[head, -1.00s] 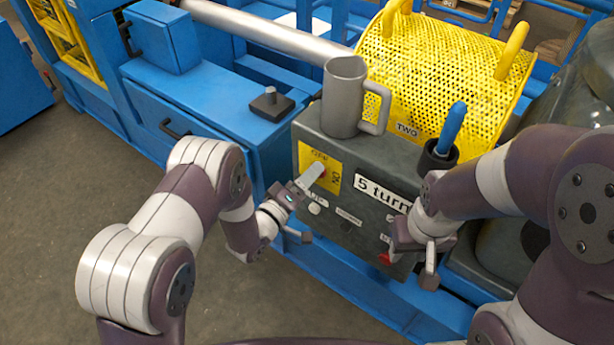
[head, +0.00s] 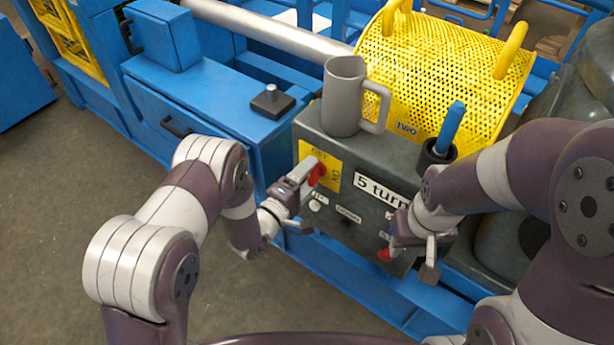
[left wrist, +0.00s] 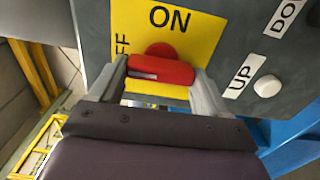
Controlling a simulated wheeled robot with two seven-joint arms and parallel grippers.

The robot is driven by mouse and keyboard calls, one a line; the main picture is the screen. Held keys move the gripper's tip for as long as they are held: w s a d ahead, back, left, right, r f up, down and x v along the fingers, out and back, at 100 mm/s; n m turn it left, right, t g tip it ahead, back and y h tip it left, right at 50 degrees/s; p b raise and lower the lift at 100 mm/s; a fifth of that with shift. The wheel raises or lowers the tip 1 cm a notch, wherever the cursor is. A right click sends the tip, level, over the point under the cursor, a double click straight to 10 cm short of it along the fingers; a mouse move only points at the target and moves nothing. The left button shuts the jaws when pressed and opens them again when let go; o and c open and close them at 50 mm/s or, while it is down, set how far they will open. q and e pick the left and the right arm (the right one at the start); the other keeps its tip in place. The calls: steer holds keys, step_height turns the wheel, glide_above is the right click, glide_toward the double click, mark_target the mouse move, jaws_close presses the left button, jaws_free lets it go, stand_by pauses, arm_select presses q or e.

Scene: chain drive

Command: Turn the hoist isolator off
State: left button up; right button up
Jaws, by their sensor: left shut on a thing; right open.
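The hoist isolator is a red rotary handle (head: 317,174) on a yellow plate (head: 333,179) on the front of a grey control box (head: 372,217). In the left wrist view the red handle (left wrist: 161,69) lies crosswise below the word ON on the yellow plate (left wrist: 190,30), with a partly covered "FF" at the left. My left gripper (head: 304,177) is shut on the handle, one finger at each end of it in the left wrist view (left wrist: 162,82). My right gripper (head: 400,255) is open near the box's lower right, beside a red part (head: 384,255).
A grey mug (head: 343,95) stands on top of the box. A blue-handled tool (head: 452,125) stands in a dark holder at the box's right. A white button (left wrist: 267,86) is by the UP label. Yellow perforated guard (head: 440,70) stands behind.

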arm_select(q)
steer(key=shift+w+r, duration=0.15)
steer(key=o, duration=0.9)
steer(key=shift+o, duration=0.6)
steer(key=v, duration=1.2)
steer(key=shift+s+a+p, duration=0.2)
steer(key=shift+s+p, duration=0.1)
steer(key=shift+p, duration=0.1)
